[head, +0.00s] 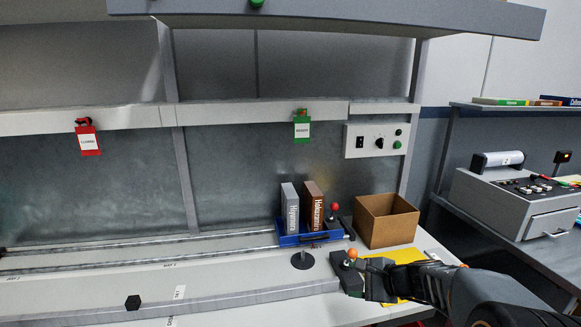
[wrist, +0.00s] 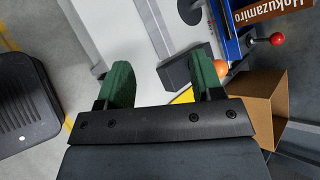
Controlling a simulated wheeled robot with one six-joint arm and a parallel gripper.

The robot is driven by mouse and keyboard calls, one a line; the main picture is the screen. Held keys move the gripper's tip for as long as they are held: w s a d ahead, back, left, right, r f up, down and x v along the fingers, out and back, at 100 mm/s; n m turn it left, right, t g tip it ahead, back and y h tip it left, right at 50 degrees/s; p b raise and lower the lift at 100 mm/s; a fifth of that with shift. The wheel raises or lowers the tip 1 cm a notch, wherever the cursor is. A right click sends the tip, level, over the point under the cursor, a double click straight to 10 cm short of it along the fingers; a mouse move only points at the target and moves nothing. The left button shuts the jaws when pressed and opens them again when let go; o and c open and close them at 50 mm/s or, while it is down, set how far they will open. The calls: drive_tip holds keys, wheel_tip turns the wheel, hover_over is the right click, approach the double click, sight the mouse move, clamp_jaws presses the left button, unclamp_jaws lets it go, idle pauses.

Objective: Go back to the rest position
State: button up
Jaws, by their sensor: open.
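My gripper (head: 360,278) is at the lower right of the head view, at the front right of the bench. In the wrist view its two green fingers (wrist: 160,76) are spread apart, with nothing held between them. An orange ball knob (head: 352,254) on a dark base stands right by the fingers. In the wrist view the orange knob (wrist: 221,68) shows just beside the right finger; I cannot tell whether they touch.
A blue tray (head: 312,239) holds a grey box and a brown box. A red-knobbed lever (head: 334,207) and an open cardboard box (head: 384,226) stand near it. A grey machine (head: 515,200) stands on the right-hand bench.

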drive_tip(key=s+r+n+g+h+p, duration=0.2)
drive_tip(key=s+r+n+h+p, duration=0.1)
drive_tip(key=s+n, duration=0.5)
drive_tip(key=s+r+n+g+h+p, duration=0.1)
drive_tip(key=s+r+n+h+p, duration=0.2)
drive_tip(key=s+n+h, duration=0.2)
drive_tip(key=s+n, duration=0.3)
drive_tip(key=s, duration=0.2)
drive_tip(key=shift+a+r+n+g, duration=0.25)
drive_tip(key=shift+a+n+g, duration=0.05)
drive_tip(key=shift+g, duration=0.1)
